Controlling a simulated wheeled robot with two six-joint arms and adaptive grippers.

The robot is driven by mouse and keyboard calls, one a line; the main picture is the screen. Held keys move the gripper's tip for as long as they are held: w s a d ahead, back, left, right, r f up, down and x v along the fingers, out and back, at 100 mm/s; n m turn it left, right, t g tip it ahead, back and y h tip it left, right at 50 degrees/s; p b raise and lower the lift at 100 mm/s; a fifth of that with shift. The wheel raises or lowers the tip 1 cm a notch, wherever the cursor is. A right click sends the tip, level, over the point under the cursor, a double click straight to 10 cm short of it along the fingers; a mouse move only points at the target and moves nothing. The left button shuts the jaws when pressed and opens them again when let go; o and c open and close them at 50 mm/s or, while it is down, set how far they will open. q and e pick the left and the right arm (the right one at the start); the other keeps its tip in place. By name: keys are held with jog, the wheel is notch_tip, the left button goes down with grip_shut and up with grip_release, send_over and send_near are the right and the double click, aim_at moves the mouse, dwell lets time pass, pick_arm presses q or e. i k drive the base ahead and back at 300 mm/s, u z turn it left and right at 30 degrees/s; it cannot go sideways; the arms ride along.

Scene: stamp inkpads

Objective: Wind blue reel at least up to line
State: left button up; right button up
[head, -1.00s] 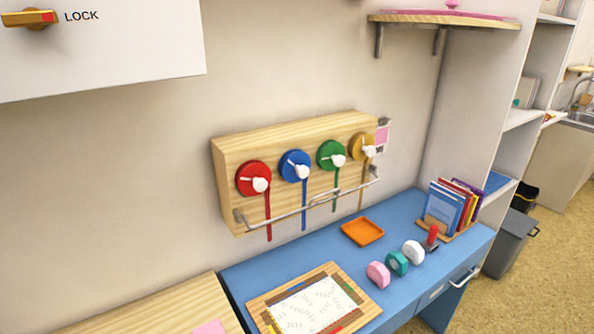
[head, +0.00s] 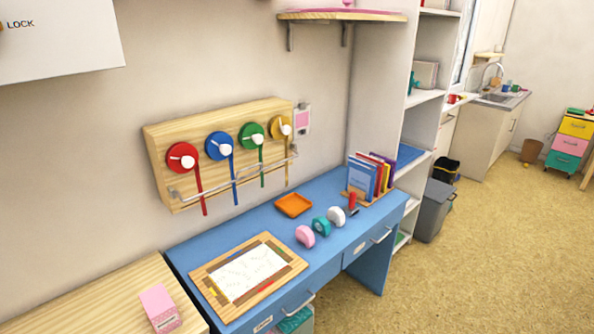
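The blue reel (head: 214,143) is the second from the left on a wooden wall board (head: 160,150). It is a round blue disc with a white crank knob, and a blue ribbon (head: 233,183) hangs from it past a metal rail (head: 240,172). A red reel (head: 174,154) is to its left. A green reel (head: 246,131) and a yellow reel (head: 275,124) are to its right. I cannot make out a line mark clearly. Neither of my grippers is in view.
A blue desk (head: 270,222) stands below the board with a framed paper (head: 250,272), an orange tray (head: 293,205), several small coloured items and a book rack (head: 360,196). A wooden surface (head: 95,306) adjoins it at left. Open floor (head: 480,250) lies at right.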

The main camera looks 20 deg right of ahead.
aim_at(219, 145)
jog(key=k, duration=0.45)
jog(key=z, duration=1.6)
jog(key=i, duration=1)
jog(key=u, duration=0.35)
jog(key=i, duration=0.9)
jog(key=u, duration=0.7)
